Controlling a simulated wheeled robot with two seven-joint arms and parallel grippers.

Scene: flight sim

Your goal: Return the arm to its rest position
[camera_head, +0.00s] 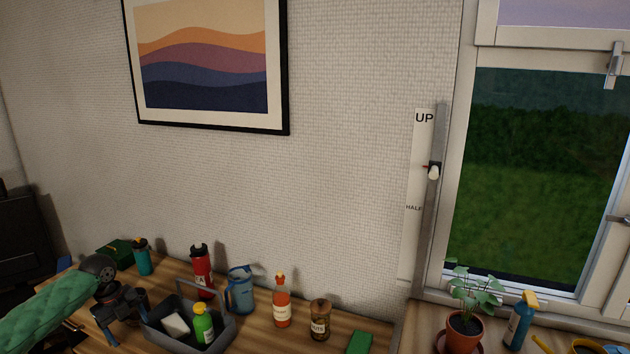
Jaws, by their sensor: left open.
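My left arm comes in from the lower left in a green quilted sleeve. My left gripper (125,318) is open and points down over the wooden table, just left of a grey caddy. No object shows between its fingers. My right arm and right gripper are not in view.
The grey caddy (228,328) holds a green bottle (203,325) and a white block (175,325). Behind and right of it stand a red bottle (201,272), blue jug (240,291), sauce bottle (282,303) and jar (319,320). A potted plant (464,333) stands by the window.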

